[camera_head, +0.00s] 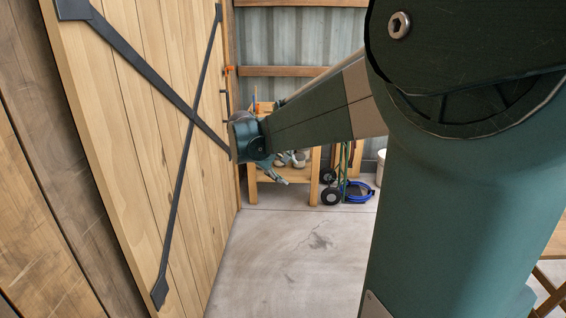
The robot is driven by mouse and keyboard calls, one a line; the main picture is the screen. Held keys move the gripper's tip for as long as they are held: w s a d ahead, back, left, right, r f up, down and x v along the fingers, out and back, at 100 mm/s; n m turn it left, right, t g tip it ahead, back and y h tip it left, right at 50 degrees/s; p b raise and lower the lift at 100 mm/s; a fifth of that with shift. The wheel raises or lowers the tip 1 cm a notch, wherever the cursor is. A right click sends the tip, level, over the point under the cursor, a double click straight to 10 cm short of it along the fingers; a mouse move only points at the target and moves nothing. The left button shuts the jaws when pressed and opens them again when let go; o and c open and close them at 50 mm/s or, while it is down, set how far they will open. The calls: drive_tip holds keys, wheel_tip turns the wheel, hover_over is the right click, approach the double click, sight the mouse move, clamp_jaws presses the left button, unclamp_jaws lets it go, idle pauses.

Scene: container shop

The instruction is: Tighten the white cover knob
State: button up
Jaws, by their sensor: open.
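My arm reaches from the right toward the back, and its wrist bends down in front of a wooden workbench. My gripper (283,178) is small in the picture, just below the wrist, over the near side of the bench. It looks open, and I see nothing held between its fingers. I cannot make out a white cover knob. Small grey and pale shapes lie right by the gripper, but they are too small to tell apart. My wrist and arm hide part of the bench top.
A wooden door (150,130) with dark metal straps stands close along the left. The workbench (314,172) stands at the back by a corrugated metal wall (290,50). A hand truck wheel (331,196), a coiled blue hose (356,192) and a white bucket (380,168) are beside it. The concrete floor (290,265) is clear.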

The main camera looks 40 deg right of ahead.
drive_tip(key=w+d+f+g+h, duration=0.1)
drive_tip(key=d+f+g+h, duration=0.15)
drive_tip(key=d, duration=1.45)
drive_tip(key=d+f+g+h, duration=0.1)
drive_tip(key=d+f+g, duration=0.3)
drive_tip(key=d, duration=1.3)
drive_tip(key=s+d+f+m+g, duration=0.1)
drive_tip(key=s+d+f+g, duration=0.3)
drive_tip(key=s+d+f, duration=0.3)
drive_tip(key=s+d+f+m+g+p, duration=0.1)
drive_tip(key=s+d+f+g, duration=0.3)
drive_tip(key=d, duration=1.2)
drive_tip(key=s+f+h, duration=0.1)
drive_tip(key=s+f, duration=0.2)
drive_tip(key=f, duration=0.1)
drive_tip(key=shift+s+f+m, duration=0.2)
drive_tip(key=shift+m, duration=0.1)
drive_tip(key=shift+b+x, duration=0.65)
drive_tip(key=shift+x, duration=3.25)
